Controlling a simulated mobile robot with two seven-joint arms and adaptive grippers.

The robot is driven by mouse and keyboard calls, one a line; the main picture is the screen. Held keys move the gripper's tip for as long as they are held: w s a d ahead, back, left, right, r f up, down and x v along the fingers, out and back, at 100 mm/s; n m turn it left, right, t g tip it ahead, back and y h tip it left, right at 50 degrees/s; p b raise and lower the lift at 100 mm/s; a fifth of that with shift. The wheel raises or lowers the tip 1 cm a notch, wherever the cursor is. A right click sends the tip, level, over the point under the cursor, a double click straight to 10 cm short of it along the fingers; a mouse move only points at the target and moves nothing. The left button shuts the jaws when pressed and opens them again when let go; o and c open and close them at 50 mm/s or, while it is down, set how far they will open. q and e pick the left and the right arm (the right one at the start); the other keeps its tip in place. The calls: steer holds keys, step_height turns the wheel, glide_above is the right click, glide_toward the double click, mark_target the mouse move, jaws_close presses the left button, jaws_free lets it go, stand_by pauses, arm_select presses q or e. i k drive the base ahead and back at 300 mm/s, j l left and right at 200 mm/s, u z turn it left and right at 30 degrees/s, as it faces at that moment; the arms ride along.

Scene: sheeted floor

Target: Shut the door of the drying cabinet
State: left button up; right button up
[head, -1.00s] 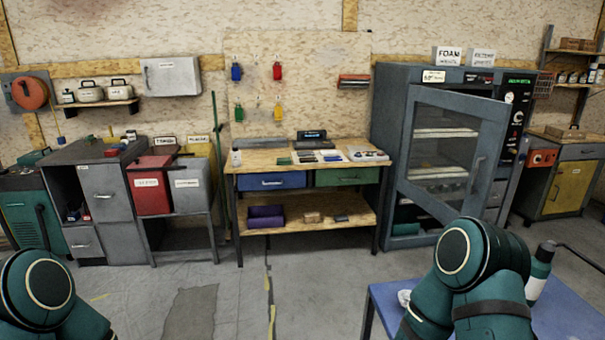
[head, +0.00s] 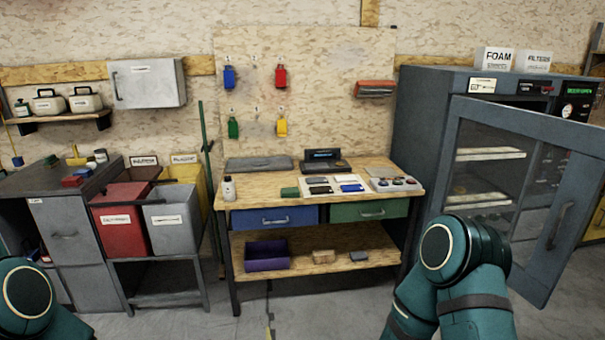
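The drying cabinet (head: 418,125) is a tall dark grey unit at the right of the head view. Its glazed door (head: 503,125) stands open, swung out toward me, with a dark handle (head: 560,226) near its right edge. Pale shelves (head: 490,154) show through the glass. My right arm covers the lower left part of the door; whether they touch I cannot tell. My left arm shows at the lower left corner. Neither gripper is in view.
A wooden workbench (head: 290,181) with a blue drawer (head: 275,217) and a green drawer (head: 369,209) stands left of the cabinet. Red (head: 122,218) and grey bins (head: 173,218) stand further left. A strip of grey floor (head: 160,324) shows clear in front.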

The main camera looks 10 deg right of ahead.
mark_target(584, 178)
steer(key=i+j+z, duration=0.1)
steer(key=i+z, duration=0.25)
steer(key=i+j+z, duration=0.15)
steer(key=z, duration=0.2)
steer(key=i+j+z, duration=0.2)
steer(key=z, duration=0.15)
steer(key=i+j+z, duration=0.1)
steer(key=j+z, duration=0.7)
steer(key=z, duration=0.15)
steer(key=i+z, duration=0.1)
steer(key=i, duration=0.2)
